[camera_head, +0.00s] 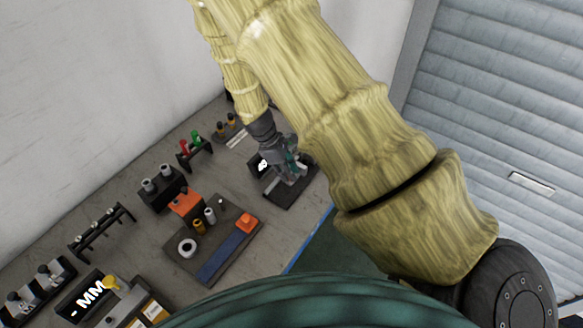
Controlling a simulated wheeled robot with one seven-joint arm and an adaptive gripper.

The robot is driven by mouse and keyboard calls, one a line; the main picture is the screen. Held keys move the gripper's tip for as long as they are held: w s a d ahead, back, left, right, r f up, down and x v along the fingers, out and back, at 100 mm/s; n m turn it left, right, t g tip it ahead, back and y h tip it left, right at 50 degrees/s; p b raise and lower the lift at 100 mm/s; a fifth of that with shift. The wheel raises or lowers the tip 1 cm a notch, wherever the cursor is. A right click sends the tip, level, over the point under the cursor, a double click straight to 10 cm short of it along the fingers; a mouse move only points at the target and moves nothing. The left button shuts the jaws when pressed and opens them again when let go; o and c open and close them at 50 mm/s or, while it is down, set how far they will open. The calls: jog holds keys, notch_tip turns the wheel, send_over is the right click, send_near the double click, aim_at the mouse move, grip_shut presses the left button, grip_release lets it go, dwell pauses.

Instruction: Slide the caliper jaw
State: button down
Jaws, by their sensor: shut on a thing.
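My gripper (284,163) is at the far end of my arm, low over a small measuring stand, which looks like the caliper (291,193). The stand has a dark base and a grey metal upper part. A black display with white marks (259,164) stands at its left. My gripper is shut at a small part of the stand, which appears to be the caliper jaw; a dark green piece (291,159) shows there. The fingertips and the exact contact are too small and partly hidden to make out.
Left of the stand, a dark tray (178,244) holds an orange block, small cylinders, a white ring and a blue strip. Several small racks (101,229) line the wall. A display reading "- MM" (87,297) is at lower left. The grey bench ends at a blue edge (309,240).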

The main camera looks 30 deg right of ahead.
jog(key=shift+s+a, duration=0.3)
jog(key=shift+a, duration=0.45)
jog(key=shift+f, duration=0.1)
jog(key=c, duration=1.5)
grip_release()
jog(key=shift+c, duration=0.2)
jog(key=shift+a, duration=0.1)
jog(key=shift+w+r, duration=0.2)
jog(key=shift+r, duration=0.4)
jog(key=v, duration=1.1)
jog(key=shift+s+a+f, duration=0.1)
jog(key=shift+a, duration=0.05)
